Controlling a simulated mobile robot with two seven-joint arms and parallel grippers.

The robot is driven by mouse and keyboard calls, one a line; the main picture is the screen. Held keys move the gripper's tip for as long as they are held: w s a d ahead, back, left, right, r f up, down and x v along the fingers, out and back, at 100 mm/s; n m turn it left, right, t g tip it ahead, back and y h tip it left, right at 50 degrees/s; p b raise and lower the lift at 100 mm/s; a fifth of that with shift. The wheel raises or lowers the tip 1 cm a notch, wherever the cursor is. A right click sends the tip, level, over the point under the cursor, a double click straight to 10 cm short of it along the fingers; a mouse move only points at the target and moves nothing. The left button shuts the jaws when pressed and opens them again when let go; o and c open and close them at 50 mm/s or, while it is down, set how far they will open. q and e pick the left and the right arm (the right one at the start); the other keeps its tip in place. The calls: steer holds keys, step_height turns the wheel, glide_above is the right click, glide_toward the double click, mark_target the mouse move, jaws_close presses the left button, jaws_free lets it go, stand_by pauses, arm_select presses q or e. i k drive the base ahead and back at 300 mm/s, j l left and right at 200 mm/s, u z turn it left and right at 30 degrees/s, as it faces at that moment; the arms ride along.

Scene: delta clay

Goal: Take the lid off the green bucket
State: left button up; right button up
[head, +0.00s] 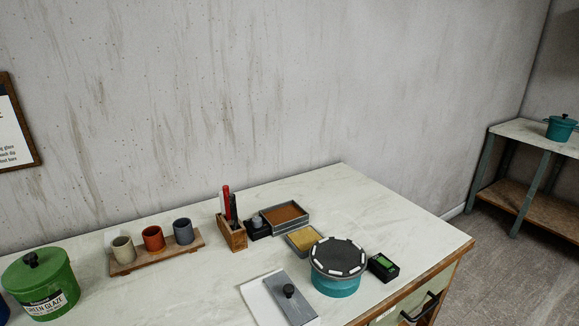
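The green bucket (49,297) stands at the left end of the pale worktop, upright, with a label reading "GREEN GLAZE" on its front. Its green lid (36,271) is on top and has a black knob (31,259) in the middle. The lid looks seated on the rim. Neither of my grippers shows in the head view.
A blue thing (3,312) is cut off at the left edge beside the bucket. A wooden stand (124,268) with three cups is right of it. A grey plate with a knob (277,298), a teal pot (335,285) and trays (306,238) are further right. Worktop between is clear.

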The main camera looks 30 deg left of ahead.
mark_target(35, 267)
steer(key=u, duration=2.7)
steer(key=j+u, duration=0.15)
steer(key=u, duration=0.2)
steer(key=j+u, duration=0.15)
steer(key=u, duration=0.2)
steer(key=j+u, duration=0.15)
steer(key=u, duration=0.25)
steer(key=i, duration=0.05)
